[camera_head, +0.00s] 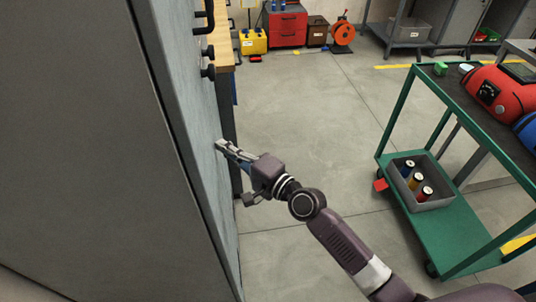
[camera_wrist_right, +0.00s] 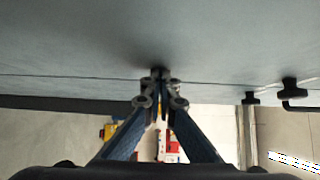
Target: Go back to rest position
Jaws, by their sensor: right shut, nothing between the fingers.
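My right gripper (camera_head: 232,152) is shut and empty. In the head view its fingertips are close against the grey-blue face of the cabinet (camera_head: 184,90); I cannot tell whether they touch it. The right wrist view shows the shut fingers (camera_wrist_right: 159,76) pointing at that same grey surface (camera_wrist_right: 90,40), near a thin dark seam. My right arm reaches in from the bottom right. My left gripper is not in view.
A green cart (camera_head: 440,232) stands at the right, with a grey bin (camera_head: 430,203) of spools on its lower shelf and a red machine (camera_head: 500,98) on top. Black handles (camera_head: 208,70) stick out from the cabinet. Floor between cabinet and cart is clear.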

